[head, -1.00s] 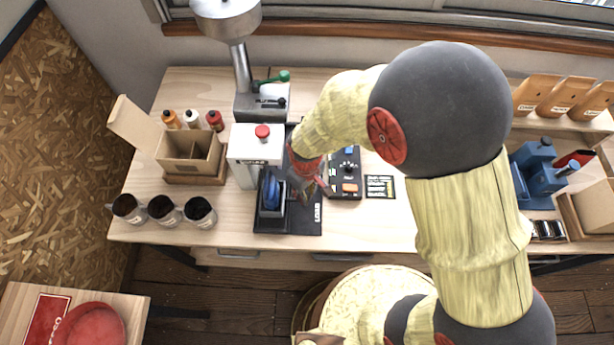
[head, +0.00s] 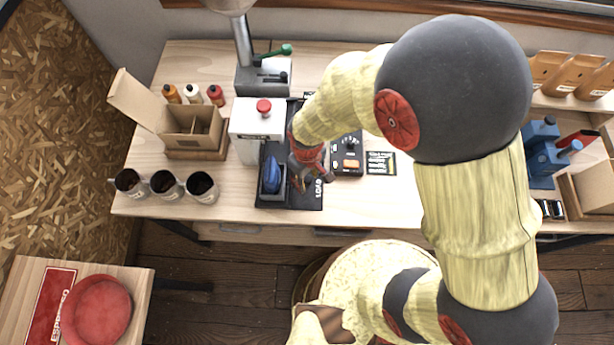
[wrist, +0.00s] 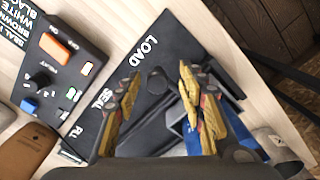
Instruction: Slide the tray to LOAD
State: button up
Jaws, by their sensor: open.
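The tray (head: 264,188) is a small dark carriage holding a blue pouch-like piece (head: 272,174). It sits on a black base plate (head: 300,203), towards its front end. White LOAD lettering (wrist: 145,50) is on the plate near its front, with SEAL (wrist: 105,98) further along. My gripper (head: 312,183) is just right of the tray, over the plate. In the wrist view my open fingers (wrist: 160,98) stand either side of a dark round knob (wrist: 157,80), with a visible gap. The tray is partly hidden behind one finger there. I cannot tell whether the fingers touch anything.
A white press housing (head: 257,122) with a red button stands behind the tray. A control box (head: 347,158) lies right of the plate. Several dark cups (head: 165,184) and an open carton (head: 190,130) are on the left. The table front right of the plate is clear.

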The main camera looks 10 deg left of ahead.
notch_tip(320, 180, up, 12)
dwell(0.7)
dwell(0.5)
